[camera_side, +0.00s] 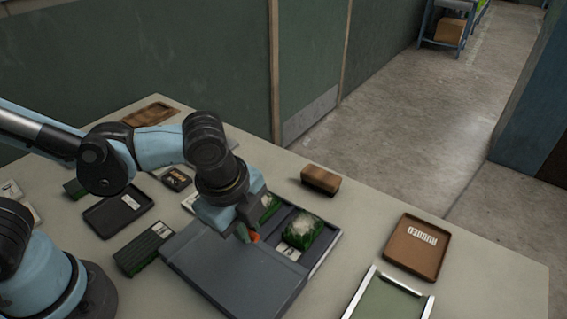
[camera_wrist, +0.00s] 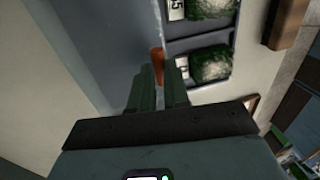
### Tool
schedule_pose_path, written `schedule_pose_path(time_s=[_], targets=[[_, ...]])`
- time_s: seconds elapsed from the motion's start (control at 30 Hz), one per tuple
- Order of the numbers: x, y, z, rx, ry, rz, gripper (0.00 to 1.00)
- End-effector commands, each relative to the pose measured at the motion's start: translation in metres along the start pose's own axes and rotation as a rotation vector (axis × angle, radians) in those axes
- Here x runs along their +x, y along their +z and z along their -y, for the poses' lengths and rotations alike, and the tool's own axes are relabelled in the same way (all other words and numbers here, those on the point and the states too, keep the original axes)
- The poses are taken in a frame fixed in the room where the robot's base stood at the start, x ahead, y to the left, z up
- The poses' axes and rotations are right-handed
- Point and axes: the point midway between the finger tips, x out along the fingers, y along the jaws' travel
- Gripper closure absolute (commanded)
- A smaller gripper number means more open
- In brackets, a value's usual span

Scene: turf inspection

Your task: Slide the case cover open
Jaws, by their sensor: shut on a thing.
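The grey case cover (camera_side: 225,272) lies flat over the near left part of the case (camera_side: 325,250). The far right part of the case is uncovered and shows compartments with green turf samples (camera_side: 303,230) and white label cards. An orange-red tab (camera_side: 255,237) stands at the cover's edge. My gripper (camera_side: 247,232) is down at this edge, shut on the tab. In the wrist view, the green fingers (camera_wrist: 160,85) are at the tab (camera_wrist: 157,62), between the cover (camera_wrist: 115,50) and the open compartments. The fingers partly hide the tab.
A brown brush-like block (camera_side: 321,180) stands behind the case. A brown tray marked RUBBED (camera_side: 413,247) and a metal-framed green panel (camera_side: 388,300) lie to the right. A black tray (camera_side: 118,210) and a dark green block (camera_side: 139,253) lie left of the case.

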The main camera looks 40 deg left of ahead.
Motion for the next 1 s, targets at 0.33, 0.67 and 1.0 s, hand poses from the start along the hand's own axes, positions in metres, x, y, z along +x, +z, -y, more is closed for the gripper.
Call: schedule_pose_path(time_s=[0.33, 0.67, 1.0], targets=[[0.000, -0.001, -0.005, 0.003, 0.019, -0.001, 0.68], [0.000, 0.000, -0.004, 0.002, 0.014, 0.000, 0.59], [-0.025, 0.000, -0.004, 0.002, 0.013, 0.000, 0.59]])
